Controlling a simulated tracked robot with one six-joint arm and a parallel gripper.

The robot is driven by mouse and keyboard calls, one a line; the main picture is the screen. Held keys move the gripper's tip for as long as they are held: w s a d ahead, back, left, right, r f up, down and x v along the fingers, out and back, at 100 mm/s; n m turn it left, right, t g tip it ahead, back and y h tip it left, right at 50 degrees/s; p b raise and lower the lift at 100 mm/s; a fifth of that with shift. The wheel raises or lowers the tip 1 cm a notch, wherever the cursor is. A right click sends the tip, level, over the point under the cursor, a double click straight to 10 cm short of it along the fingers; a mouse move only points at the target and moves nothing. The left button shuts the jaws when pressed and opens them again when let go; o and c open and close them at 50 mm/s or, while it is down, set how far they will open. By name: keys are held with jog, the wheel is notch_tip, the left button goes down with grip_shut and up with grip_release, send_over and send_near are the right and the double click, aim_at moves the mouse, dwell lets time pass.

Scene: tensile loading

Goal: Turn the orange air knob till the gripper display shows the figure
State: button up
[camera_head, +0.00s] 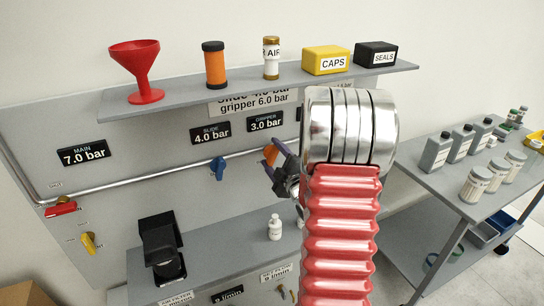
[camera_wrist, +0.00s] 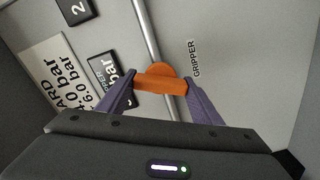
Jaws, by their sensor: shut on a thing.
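The orange air knob (camera_wrist: 160,84) sits on the grey pipe on the panel, beside a "GRIPPER" label (camera_wrist: 193,58) in the wrist view. My gripper (camera_wrist: 158,90) is shut on the knob's bar, one purple finger at each end. In the head view the knob (camera_head: 270,154) shows between the fingers of my gripper (camera_head: 276,160), partly hidden by them. The gripper display (camera_head: 265,121) reads 3.0 bar. A card (camera_head: 252,103) above it reads "gripper 6.0 bar", with its upper line partly hidden by the shelf. My red arm and silver wrist hide the panel to the right.
The slide display (camera_head: 210,132) reads 4.0 bar and the main display (camera_head: 83,153) 7.0 bar. A blue knob (camera_head: 218,167) is on the pipe to the left. A shelf (camera_head: 190,94) with a funnel, bottles and boxes juts out above. A bench (camera_head: 215,254) lies below.

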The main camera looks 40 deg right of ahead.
jog(key=n, duration=0.4)
jog(key=shift+a+f+n, duration=0.2)
jog(key=shift+f+n, duration=0.05)
jog(key=shift+n, duration=0.05)
jog(key=n, duration=0.5)
jog(key=shift+f+n, duration=0.15)
jog(key=shift+n, duration=0.15)
jog(key=n, duration=0.5)
jog(key=shift+f, duration=0.1)
jog(key=n, duration=0.5)
jog(key=shift+d+f, duration=0.1)
jog(key=shift+s, duration=0.1)
jog(key=o, duration=1.1)
jog(key=shift+d+r, duration=0.15)
jog(key=shift+r, duration=0.05)
jog(key=shift+c, duration=0.2)
